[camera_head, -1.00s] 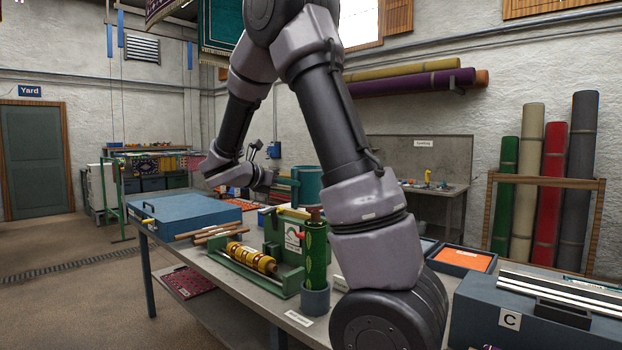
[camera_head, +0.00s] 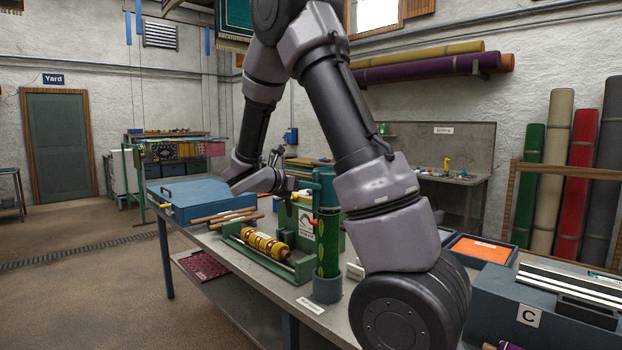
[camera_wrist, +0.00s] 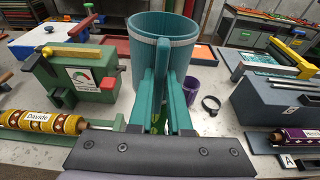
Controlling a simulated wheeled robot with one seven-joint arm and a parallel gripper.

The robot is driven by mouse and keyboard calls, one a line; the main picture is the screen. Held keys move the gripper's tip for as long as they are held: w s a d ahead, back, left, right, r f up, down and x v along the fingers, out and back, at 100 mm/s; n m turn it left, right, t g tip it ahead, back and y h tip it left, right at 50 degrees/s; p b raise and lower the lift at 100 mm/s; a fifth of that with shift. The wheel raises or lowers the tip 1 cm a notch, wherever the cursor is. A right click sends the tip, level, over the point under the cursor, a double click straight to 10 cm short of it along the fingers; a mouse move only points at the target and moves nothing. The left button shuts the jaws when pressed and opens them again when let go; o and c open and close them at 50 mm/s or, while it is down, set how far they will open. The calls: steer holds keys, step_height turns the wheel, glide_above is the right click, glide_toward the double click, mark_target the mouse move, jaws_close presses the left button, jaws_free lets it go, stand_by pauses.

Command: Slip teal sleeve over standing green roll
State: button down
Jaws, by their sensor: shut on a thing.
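The teal sleeve (camera_head: 327,190) is upright in the head view, directly above the standing green roll (camera_head: 327,245) in line with it. Its lower edge meets the roll's top in the picture; I cannot tell whether it is around the top or just above it. The roll stands in a grey cup (camera_head: 327,289) on the bench.
A green stand with a yellow-and-red roller (camera_head: 265,248) lies left of the roll. A blue case (camera_head: 190,202) and wooden sticks (camera_head: 232,220) are farther left. An orange tray (camera_head: 482,250) and a box marked C (camera_head: 545,300) stand right. A black ring (camera_wrist: 211,104) lies on the bench.

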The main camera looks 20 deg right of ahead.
steer(key=shift+f, duration=11.15)
steer(key=c, duration=0.8)
jaws_free()
